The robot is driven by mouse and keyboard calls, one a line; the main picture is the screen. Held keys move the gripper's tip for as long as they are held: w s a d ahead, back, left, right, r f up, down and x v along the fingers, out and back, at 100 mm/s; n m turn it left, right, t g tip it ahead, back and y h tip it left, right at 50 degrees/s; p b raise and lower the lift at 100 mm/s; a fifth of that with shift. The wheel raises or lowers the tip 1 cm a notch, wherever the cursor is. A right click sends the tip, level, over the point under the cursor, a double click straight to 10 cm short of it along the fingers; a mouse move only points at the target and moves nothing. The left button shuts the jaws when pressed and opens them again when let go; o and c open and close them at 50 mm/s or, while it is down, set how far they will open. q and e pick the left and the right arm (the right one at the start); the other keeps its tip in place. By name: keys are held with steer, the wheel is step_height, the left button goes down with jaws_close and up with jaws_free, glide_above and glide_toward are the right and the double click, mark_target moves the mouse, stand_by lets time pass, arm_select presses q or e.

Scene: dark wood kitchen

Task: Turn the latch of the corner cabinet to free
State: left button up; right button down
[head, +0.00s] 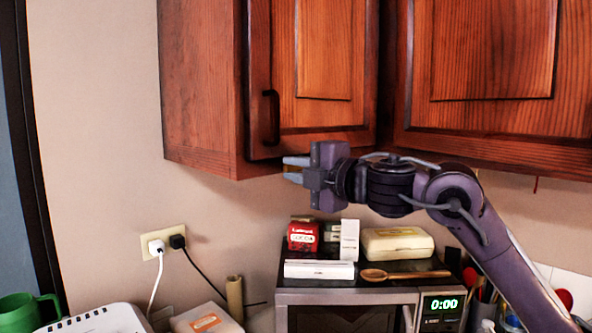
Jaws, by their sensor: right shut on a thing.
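The corner cabinet (210,100) is reddish-brown wood and hangs on the wall. Its door (325,60) looks closed and has a dark handle (270,117). My right gripper (294,169) points left, just under the door's lower edge, in front of the cabinet's underside. It is shut on a small yellowish piece between its fingers, which seems to be the latch. The gripper hides most of this piece, so how it is turned cannot be told. My left gripper is not in view.
A second wall cabinet (490,60) adjoins on the right. Below stands a microwave (350,298) with a red box (303,237), a cream case (398,244) and a wooden spoon (405,275) on top.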

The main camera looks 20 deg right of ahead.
steer(key=shift+a+f, duration=0.1)
steer(key=shift+f, duration=0.1)
steer(key=c, duration=1.7)
jaws_free()
steer(key=o, duration=0.3)
steer(key=shift+s+r, duration=0.15)
steer(key=shift+s+d+b, duration=0.25)
steer(key=shift+s+b, duration=0.1)
steer(key=shift+s, duration=0.05)
steer(key=b+v, duration=0.3)
steer(key=v, duration=0.4)
steer(key=shift+a, duration=0.1)
